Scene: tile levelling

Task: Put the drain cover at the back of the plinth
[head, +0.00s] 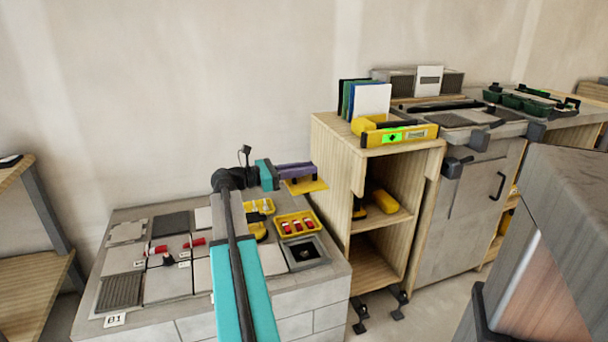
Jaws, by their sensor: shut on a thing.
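My gripper (300,181) is beyond the plinth's back right, with its purple body and dark fingers showing. It is shut on a flat yellow piece (308,187), held level near the wall. I cannot tell from this view whether that piece is the drain cover. The grey plinth (330,270) stands at the lower left, with tiles on its top and a B1 label at its front left. A dark ridged square (120,291) lies at its front left corner. My forearm hides part of the plinth's middle and back.
A wooden shelf unit (335,140) stands close on the right, with a yellow level (400,135) on top. Red-handled pieces lie among the tiles.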

